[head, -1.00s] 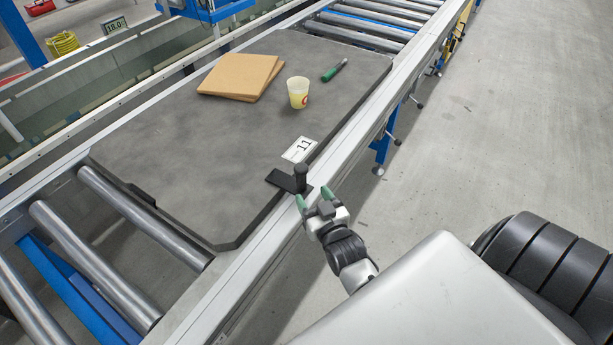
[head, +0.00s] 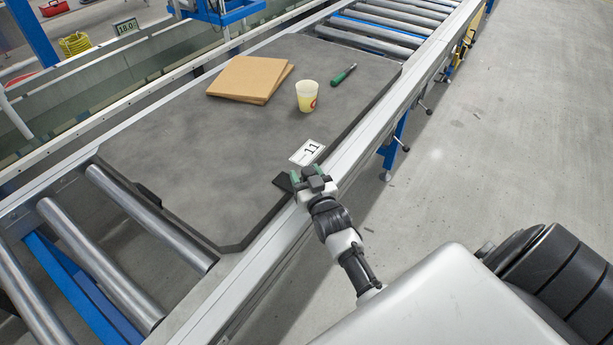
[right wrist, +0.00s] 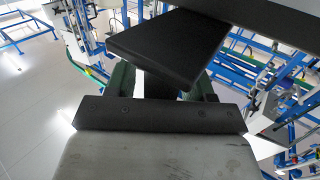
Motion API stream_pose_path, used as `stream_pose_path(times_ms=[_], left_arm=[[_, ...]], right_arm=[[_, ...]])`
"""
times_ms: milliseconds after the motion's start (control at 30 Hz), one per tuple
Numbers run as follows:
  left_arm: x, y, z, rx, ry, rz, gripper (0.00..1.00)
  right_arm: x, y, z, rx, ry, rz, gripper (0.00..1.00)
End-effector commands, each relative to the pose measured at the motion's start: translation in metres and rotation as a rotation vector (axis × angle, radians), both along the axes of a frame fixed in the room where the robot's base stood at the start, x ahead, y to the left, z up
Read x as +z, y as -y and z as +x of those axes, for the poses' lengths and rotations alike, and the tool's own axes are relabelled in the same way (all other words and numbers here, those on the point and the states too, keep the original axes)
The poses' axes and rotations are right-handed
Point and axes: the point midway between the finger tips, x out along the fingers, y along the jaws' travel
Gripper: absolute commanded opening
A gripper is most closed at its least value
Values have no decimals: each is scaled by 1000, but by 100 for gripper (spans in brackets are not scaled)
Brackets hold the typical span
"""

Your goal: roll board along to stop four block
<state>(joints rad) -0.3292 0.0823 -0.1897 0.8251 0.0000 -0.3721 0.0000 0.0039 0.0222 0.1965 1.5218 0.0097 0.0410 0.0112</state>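The dark grey board (head: 190,165) lies flat on the roller conveyor. Near its right edge are a white "11" label (head: 307,152) and a black handle plate (head: 283,182) with an upright post. My right gripper (head: 306,173) is at this handle, its green fingers on either side of the post and largely hiding it. In the right wrist view, the dark post (right wrist: 166,86) stands between the fingers under a wide black top, with a small bright gap beside one finger; the gripper looks open around it. My left gripper is out of view. I cannot make out a stop four block.
On the board are brown cardboard sheets (head: 248,78), a pale cup (head: 307,96) and a green-handled tool (head: 344,74). Bare rollers (head: 90,250) lie at the near end, more (head: 390,28) at the far end. A metal rail (head: 345,160) runs along the right, with clear floor beyond.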

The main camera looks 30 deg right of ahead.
Motion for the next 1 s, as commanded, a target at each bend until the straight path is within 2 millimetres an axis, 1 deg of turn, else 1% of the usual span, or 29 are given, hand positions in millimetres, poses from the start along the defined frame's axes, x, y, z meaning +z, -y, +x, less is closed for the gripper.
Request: stream_pose_path(times_ms=[33, 300, 333, 1000], left_arm=[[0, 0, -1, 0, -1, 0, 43], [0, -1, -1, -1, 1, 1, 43], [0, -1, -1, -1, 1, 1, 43], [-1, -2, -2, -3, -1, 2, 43]], right_arm=[[0, 0, 0, 0, 0, 0, 45], [0, 0, 0, 0, 0, 0, 4], [0, 0, 0, 0, 0, 0, 0], [0, 0, 0, 0, 0, 0, 0]])
